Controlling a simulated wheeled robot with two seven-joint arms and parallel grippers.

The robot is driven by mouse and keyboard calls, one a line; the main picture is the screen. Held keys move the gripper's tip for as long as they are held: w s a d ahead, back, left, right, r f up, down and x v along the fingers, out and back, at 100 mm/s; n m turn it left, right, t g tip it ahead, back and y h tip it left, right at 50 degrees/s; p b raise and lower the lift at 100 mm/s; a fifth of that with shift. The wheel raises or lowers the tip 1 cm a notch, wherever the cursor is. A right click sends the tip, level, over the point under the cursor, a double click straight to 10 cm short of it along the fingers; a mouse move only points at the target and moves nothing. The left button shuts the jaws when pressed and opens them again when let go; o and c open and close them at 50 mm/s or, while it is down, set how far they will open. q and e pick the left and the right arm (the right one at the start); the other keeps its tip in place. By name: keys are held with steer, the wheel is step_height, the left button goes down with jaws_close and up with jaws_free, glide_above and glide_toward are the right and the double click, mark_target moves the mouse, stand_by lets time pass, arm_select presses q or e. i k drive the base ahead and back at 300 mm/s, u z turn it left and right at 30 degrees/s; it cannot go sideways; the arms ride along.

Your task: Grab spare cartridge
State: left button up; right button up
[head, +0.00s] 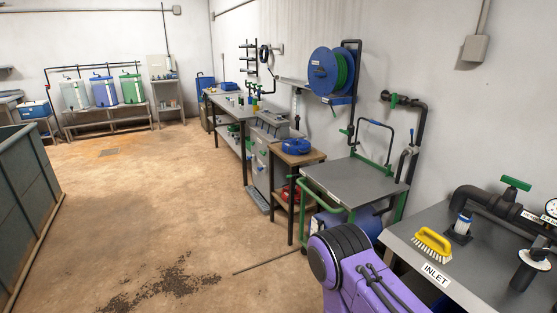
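I cannot single out the spare cartridge with certainty. A small white cylinder with a blue top (463,224) stands upright in a dark holder on the grey bench marked INLET (405,243), at the right. A purple arm part of mine (365,275) shows at the bottom, left of the bench. Neither of my grippers is in view.
A yellow brush (433,243) lies on the bench beside the small cylinder. Black pipework with a green-handled valve (515,184) runs behind. A grey-topped cart (355,182) stands beyond the bench. The brown floor (130,220) at left is mostly open, with a dark stain.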

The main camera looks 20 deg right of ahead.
mark_target(465, 218)
steer(key=z, duration=0.2)
steer(key=i, duration=1.35)
steer(key=z, duration=1)
steer(key=i, duration=0.7)
steer(key=z, duration=0.75)
